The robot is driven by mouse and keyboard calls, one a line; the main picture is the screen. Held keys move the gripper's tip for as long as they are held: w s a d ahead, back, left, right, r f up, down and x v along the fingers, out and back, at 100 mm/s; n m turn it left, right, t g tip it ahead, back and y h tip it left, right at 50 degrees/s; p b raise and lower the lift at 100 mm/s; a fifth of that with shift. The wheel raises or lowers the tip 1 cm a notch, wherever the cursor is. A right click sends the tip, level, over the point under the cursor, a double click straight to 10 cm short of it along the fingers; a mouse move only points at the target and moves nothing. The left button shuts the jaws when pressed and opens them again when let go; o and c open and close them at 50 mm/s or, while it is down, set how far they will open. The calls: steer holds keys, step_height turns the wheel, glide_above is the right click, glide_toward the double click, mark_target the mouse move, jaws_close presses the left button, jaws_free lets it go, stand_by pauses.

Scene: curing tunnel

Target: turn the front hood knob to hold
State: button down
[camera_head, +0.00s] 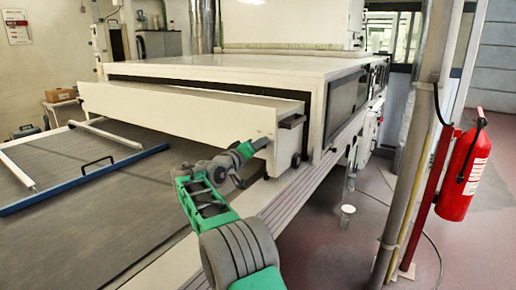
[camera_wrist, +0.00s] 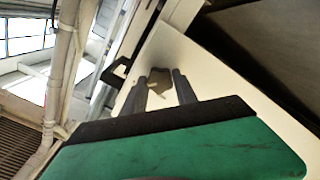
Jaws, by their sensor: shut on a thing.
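The front hood (camera_head: 175,106) is a long cream panel across the mouth of the white curing tunnel (camera_head: 235,68). My gripper (camera_head: 258,144) is at the hood's right end, with my green arm reaching up from below. In the wrist view, the two dark fingers of my gripper (camera_wrist: 158,78) are at the cream face, one on each side of a small grey-beige knob (camera_wrist: 160,84), and are shut on it. The knob's markings and pointing direction cannot be made out. In the head view my gripper hides the knob.
A blue-edged frame (camera_head: 90,180) lies on the wide grey belt (camera_head: 110,235) at left. A dark bracket (camera_head: 292,121) juts from the hood's right end.

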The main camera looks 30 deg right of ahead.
steer(key=c, duration=1)
jaws_free()
steer(key=shift+o, duration=0.2)
steer(key=v, duration=0.7)
steer(key=shift+s+a, duration=0.2)
steer(key=shift+a, duration=0.15)
